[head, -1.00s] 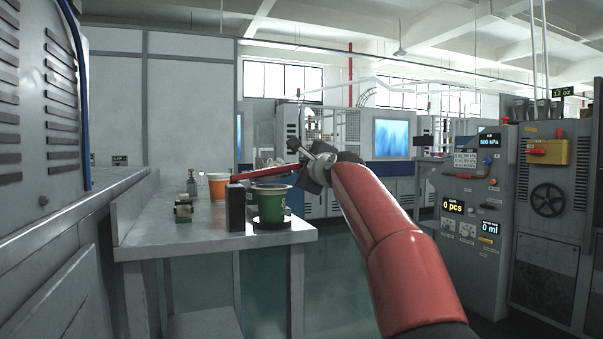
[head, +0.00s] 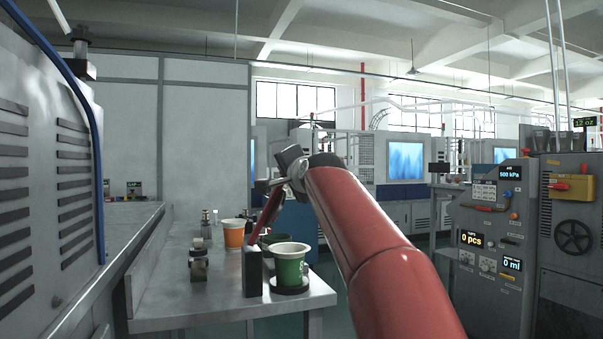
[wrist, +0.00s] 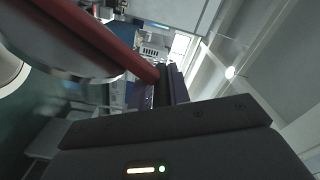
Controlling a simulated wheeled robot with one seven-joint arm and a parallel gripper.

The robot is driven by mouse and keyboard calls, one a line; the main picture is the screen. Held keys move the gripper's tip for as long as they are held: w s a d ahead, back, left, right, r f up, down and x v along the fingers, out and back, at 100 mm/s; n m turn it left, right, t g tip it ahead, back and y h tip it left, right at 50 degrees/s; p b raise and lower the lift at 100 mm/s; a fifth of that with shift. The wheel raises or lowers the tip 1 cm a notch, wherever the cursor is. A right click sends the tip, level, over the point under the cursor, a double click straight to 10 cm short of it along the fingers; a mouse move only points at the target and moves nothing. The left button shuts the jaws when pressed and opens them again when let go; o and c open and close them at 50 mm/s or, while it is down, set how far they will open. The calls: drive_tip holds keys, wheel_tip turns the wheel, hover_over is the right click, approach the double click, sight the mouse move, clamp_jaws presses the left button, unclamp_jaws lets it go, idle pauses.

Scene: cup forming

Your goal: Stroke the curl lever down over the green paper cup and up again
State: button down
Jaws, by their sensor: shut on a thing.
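The green paper cup (head: 290,266) stands upright with a pale rim on a dark round base (head: 292,288) near the table's front edge. The red curl lever (head: 270,208) slants steeply up from beside a dark upright block (head: 252,270) to my gripper (head: 283,182), above the cup. In the wrist view the red bar (wrist: 105,40) runs to my gripper's dark fingers (wrist: 165,85), which are shut on it. The lever's lower end is partly hidden by the block. A dark round piece (head: 268,240) shows behind the cup.
A grey control cabinet (head: 490,230) stands at the right. A slatted grey machine (head: 40,200) fills the left side.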

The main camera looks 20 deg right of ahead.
drive_tip(key=a+r+n, duration=0.1)
drive_tip(key=a+n+p, duration=0.1)
drive_tip(key=a, duration=0.1)
drive_tip(key=shift+a+r, duration=0.1)
drive_tip(key=shift+r, duration=0.3)
drive_tip(key=shift+a+r+n+p, duration=0.1)
drive_tip(key=shift+a+n+p, duration=0.55)
drive_tip(key=shift+a+n, duration=0.4)
drive_tip(key=shift+a, duration=0.15)
drive_tip(key=c, duration=1.5)
unclamp_jaws()
drive_tip(key=shift+a, duration=0.1)
drive_tip(key=shift+o, duration=0.5)
drive_tip(key=shift+s, duration=0.15)
